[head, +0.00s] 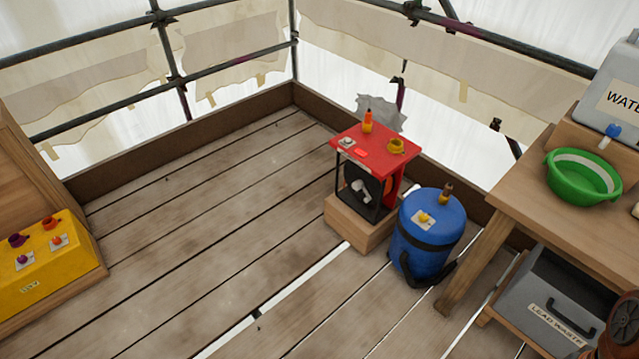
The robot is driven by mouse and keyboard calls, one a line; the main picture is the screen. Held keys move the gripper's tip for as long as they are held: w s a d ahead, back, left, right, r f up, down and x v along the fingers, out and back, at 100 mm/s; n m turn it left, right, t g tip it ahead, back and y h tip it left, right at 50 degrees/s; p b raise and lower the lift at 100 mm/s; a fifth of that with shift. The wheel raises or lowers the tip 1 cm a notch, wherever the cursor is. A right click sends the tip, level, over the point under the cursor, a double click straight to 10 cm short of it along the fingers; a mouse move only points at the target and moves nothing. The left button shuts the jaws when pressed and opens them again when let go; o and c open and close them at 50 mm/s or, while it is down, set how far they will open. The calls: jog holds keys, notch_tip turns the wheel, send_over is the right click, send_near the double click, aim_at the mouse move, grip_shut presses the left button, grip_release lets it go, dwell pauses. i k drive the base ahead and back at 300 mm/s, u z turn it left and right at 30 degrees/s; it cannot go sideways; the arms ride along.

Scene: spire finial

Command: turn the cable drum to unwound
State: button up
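The cable drum (352,172) is a dark round reel inside a stand with a red top (374,139) and dark frame legs. The stand sits on a wooden block (345,225) on the plank floor, right of the middle of the head view. A pale grey piece shows at the front of the reel; its exact shape is too small to tell. How much cable is wound on the drum cannot be made out. My gripper is not in view.
A blue drum-shaped canister (428,230) with a black hose stands close right of the stand. A wooden bench (520,205) with a green basin (583,176) is at right, a grey lead waste box (555,295) below. A yellow box (45,270) is at left. The middle floor is clear.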

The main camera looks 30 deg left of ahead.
aim_at(365, 186)
jog(key=u, duration=1.7)
jog(key=i, duration=1.65)
jog(key=u, duration=0.65)
